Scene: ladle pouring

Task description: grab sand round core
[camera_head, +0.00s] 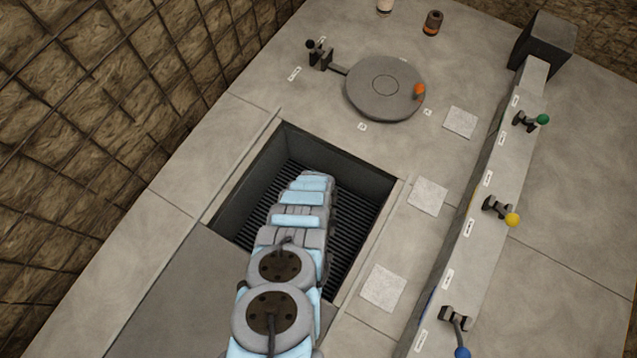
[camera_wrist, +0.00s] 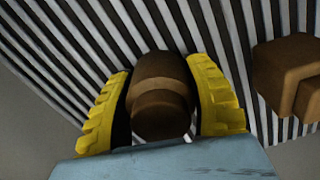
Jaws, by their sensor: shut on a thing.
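The sand round core (camera_wrist: 160,97) is a brown, rounded cylinder with a lighter band. In the wrist view it sits between the two yellow fingers of my gripper (camera_wrist: 162,105), which are shut on it from both sides. Behind it is a striped grate (camera_wrist: 70,40). I cannot tell whether the core touches the grate. In the head view my arm reaches into a sunken pit with a dark slatted floor (camera_head: 357,220), and my gripper and the core are hidden there.
A brown blocky piece (camera_wrist: 285,75) lies on the grate to the right of my gripper. The pit has walls (camera_head: 255,185) around it. Beyond it are a round grey plate (camera_head: 384,88) and a small brown cylinder (camera_head: 432,22). A raised panel (camera_head: 482,215) with colored-knob levers runs along the right.

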